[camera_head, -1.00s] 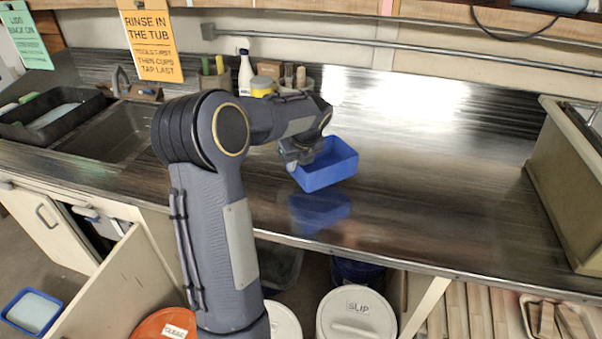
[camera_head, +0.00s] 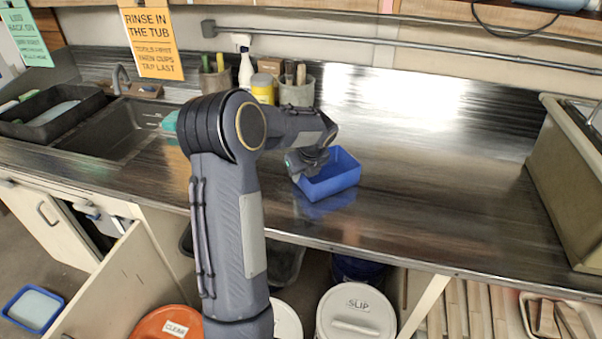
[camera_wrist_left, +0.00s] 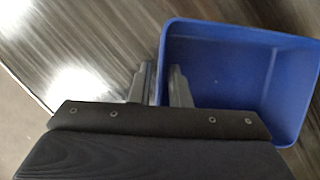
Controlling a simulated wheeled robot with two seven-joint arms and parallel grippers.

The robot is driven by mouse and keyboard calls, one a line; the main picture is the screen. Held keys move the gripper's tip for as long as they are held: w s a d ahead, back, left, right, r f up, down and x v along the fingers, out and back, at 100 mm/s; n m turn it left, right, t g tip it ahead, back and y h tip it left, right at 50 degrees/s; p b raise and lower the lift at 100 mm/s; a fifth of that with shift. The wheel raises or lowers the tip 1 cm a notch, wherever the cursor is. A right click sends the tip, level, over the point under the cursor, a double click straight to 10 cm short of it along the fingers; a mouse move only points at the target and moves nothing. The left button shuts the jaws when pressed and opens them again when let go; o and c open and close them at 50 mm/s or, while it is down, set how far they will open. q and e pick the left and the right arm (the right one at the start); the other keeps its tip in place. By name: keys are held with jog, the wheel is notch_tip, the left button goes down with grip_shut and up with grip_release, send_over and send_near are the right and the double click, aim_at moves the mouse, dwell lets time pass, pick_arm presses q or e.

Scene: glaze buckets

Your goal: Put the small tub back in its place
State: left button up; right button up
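The small blue tub (camera_head: 343,181) is upright and empty over the middle of the metal counter (camera_head: 440,200). Its reflection lies right below it, so it is on the counter or just above it; I cannot tell which. My left gripper (camera_head: 305,168) is at the tub's left side. In the left wrist view, the fingers (camera_wrist_left: 161,84) straddle one wall of the tub (camera_wrist_left: 225,70) and are closed on it. My right gripper is not in view.
A sink (camera_head: 115,128) and black tray (camera_head: 45,115) are at the left. A yellow container (camera_head: 263,88), a spray bottle (camera_head: 245,68) and tool pots (camera_head: 297,92) stand at the back. A large beige box (camera_head: 570,190) is at the right. The counter between is clear.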

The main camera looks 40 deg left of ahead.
pick_arm(q)
jog(key=shift+o, duration=0.7)
